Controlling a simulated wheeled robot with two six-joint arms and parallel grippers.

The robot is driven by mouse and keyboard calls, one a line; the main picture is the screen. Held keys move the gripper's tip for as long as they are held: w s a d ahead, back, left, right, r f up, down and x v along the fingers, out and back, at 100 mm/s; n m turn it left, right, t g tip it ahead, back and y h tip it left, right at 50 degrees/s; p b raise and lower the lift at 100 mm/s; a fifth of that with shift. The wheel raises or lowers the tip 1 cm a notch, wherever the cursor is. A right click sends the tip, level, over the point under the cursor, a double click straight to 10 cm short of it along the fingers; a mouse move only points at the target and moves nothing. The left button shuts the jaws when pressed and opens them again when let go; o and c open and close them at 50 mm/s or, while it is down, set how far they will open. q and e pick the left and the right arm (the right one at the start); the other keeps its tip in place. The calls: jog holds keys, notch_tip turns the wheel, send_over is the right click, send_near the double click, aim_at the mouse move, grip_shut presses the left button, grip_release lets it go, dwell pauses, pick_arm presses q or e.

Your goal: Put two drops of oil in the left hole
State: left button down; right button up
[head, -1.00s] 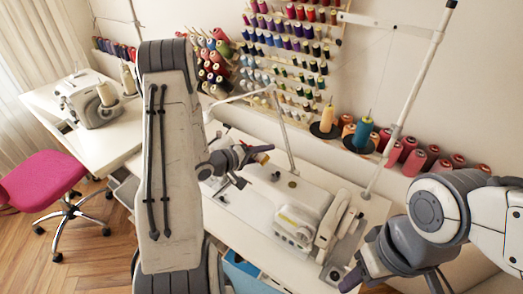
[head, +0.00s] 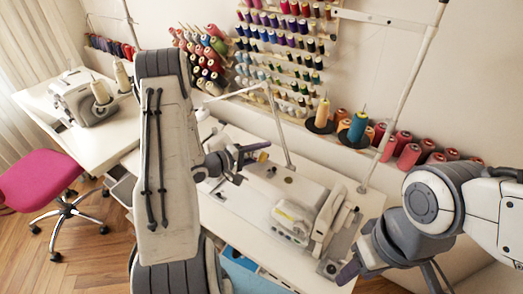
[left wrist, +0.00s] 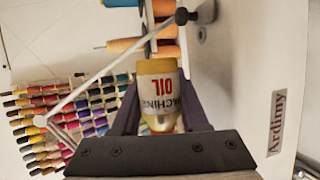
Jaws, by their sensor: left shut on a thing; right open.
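My left gripper (head: 238,164) is shut on an oil bottle (left wrist: 158,85) with a yellow base and a white label reading "MACHINE OIL". The bottle also shows small in the head view (head: 261,157), above the white sewing machine (head: 295,220). It lies tilted in the fingers; its nozzle is hidden. Two small dark round spots show on the machine's top, a left one (head: 271,170) and a right one (head: 289,180); I cannot tell whether they are holes. My right gripper (head: 347,272) is open at the lower right, partly hidden by its arm.
Thread spools fill a wall rack (head: 285,50). Cones stand behind the table, with a thin thread stand (head: 405,95) rising near them. A bent metal rod (head: 278,125) stands close to my left gripper. Another machine (head: 85,95) and a pink chair (head: 38,178) are at the left.

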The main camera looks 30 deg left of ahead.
pick_arm(q)
jog(key=shift+r, duration=0.1)
jog(key=shift+r+n+t+h+p, duration=0.3)
jog(key=shift+r+n+p, duration=0.1)
jog(key=shift+n+p, duration=0.35)
jog(key=shift+r+n+h, duration=0.2)
jog(key=shift+n+h, duration=0.1)
jog(key=shift+n, duration=0.25)
jog(key=shift+p, duration=0.45)
dwell(0.3)
